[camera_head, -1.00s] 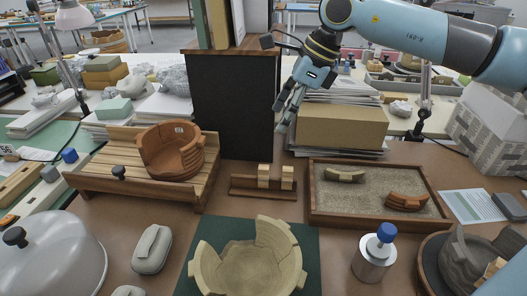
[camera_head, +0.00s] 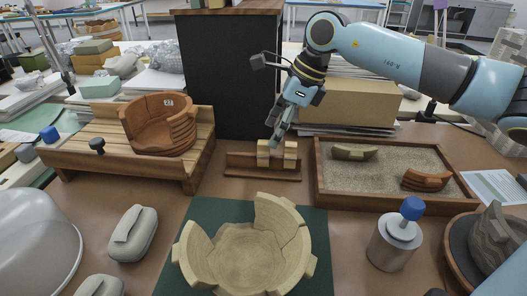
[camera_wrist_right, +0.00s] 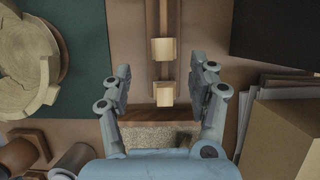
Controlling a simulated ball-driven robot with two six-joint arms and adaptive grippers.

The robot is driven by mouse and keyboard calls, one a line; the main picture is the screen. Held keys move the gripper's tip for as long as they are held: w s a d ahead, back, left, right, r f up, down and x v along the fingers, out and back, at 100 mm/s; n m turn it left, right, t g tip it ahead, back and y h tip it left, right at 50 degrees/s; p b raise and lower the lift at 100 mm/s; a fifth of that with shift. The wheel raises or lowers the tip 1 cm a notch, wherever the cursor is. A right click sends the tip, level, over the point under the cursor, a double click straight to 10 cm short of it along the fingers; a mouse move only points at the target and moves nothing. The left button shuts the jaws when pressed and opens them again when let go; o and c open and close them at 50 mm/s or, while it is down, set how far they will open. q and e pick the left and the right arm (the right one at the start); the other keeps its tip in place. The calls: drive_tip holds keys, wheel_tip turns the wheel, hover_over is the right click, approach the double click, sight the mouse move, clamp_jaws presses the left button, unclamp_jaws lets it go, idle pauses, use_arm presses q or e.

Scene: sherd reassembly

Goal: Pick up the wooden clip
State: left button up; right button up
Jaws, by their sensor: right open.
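Two pale wooden clips stand on a dark wooden rail (camera_head: 240,172) in the middle of the table. One is the left clip (camera_head: 262,154), the other the right clip (camera_head: 290,155). No contact is visible. My left gripper is not in view.
A sand tray (camera_head: 395,204) with two sherds lies right of the rail. A partly assembled pale bowl (camera_head: 246,253) sits on a green mat (camera_head: 205,211) in front. A slatted wooden stand (camera_head: 100,160) with a reddish bowl is left. A black panel (camera_head: 232,80) rises behind.

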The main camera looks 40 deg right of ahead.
sight(266, 143)
drive_tip(key=x, duration=0.6)
drive_tip(key=shift+w+f, duration=0.2)
drive_tip(key=shift+w, duration=0.25)
drive_tip(key=c, duration=0.8)
